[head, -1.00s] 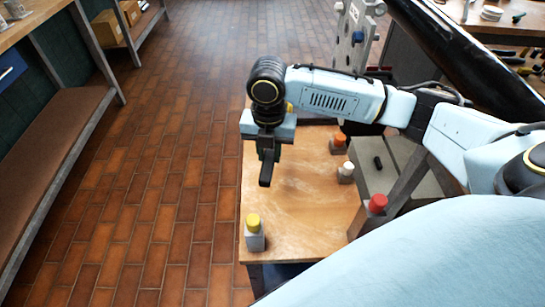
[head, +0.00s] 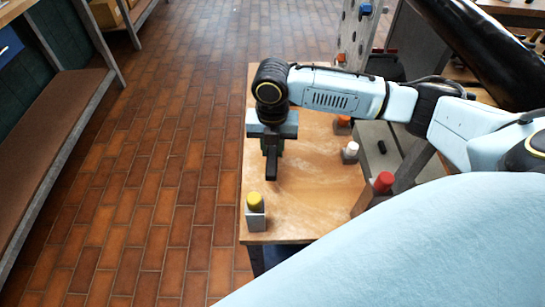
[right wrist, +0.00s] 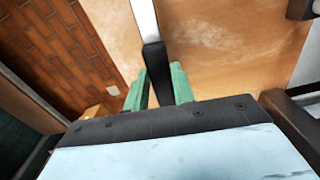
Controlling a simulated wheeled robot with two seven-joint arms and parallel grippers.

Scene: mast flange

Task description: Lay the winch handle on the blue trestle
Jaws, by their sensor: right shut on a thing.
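My right gripper (head: 271,146) is over the left part of a wood-topped table (head: 310,205). Its green fingers (right wrist: 160,85) are shut on the winch handle. The handle's black part (head: 271,166) points toward the table's near edge in the head view. In the right wrist view the black part (right wrist: 154,58) lies between the fingers, with a pale metal bar (right wrist: 142,18) beyond it. I cannot tell whether the handle touches the wood. A dark blue support (head: 268,256) shows under the table's near edge; whether this is the blue trestle is unclear. My left gripper is not in view.
A yellow-capped container (head: 255,208) stands at the table's near left, a red-capped one (head: 383,183) at the right, a white-capped one (head: 350,152) farther back. A grey surface with a small black object (head: 382,147) adjoins the right. The table's middle is bare.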

